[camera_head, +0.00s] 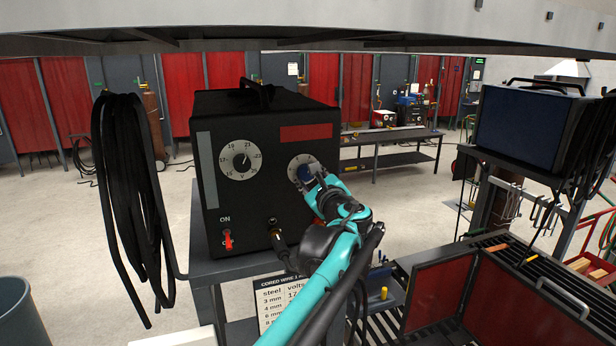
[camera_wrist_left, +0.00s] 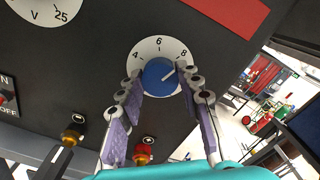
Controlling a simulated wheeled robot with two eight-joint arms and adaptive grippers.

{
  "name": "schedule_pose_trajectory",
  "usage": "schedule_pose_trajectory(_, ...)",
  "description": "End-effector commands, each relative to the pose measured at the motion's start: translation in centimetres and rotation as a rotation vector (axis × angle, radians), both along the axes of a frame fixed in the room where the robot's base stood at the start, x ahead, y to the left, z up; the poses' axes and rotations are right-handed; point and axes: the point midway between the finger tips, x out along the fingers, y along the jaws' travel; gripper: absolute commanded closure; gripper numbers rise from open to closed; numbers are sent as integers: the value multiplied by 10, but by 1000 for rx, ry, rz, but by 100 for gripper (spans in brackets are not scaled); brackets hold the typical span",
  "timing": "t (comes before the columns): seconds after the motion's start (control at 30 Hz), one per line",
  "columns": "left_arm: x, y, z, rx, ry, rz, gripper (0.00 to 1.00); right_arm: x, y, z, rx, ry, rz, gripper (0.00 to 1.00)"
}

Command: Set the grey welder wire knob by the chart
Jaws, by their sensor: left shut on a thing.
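The black welder with a grey side stripe (camera_head: 208,170) stands on a table. Its wire dial (camera_wrist_left: 159,54), marked 4, 6 and 8, has a blue knob (camera_wrist_left: 156,76) with a pale pointer line aimed right and slightly up, near or just below the 8. My left gripper (camera_head: 308,174) is at this dial. In the left wrist view its fingers (camera_wrist_left: 155,92) are shut on the knob's two sides. The chart (camera_head: 273,295), headed cored wire with steel and volts columns, hangs below the welder, partly hidden by my left arm. My right gripper is not in view.
The volt dial (camera_head: 239,160) is left of the wire dial. An orange-red on/off switch (camera_head: 228,240) and cable sockets (camera_head: 273,234) sit below. Black cables (camera_head: 130,190) hang at left. A blue welder (camera_head: 525,130) stands at right, beyond a red-panelled bench (camera_head: 440,290).

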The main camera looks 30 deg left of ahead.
Motion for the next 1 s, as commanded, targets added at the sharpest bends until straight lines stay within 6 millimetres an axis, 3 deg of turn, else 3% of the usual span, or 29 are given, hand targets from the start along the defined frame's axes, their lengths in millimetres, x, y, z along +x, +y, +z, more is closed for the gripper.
schedule_pose_trajectory(0.7, 0, 0, -2, 45, 59, 0, 94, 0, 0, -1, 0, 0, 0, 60)
schedule_pose_trajectory(0.73, 0, 0, -2, 45, 59, 0, 60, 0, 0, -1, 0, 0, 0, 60)
schedule_pose_trajectory(0.8, 0, 0, -2, 46, 58, 0, 44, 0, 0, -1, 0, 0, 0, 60)
schedule_pose_trajectory(1.0, 0, 0, -1, 48, 58, 0, 44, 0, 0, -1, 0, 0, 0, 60)
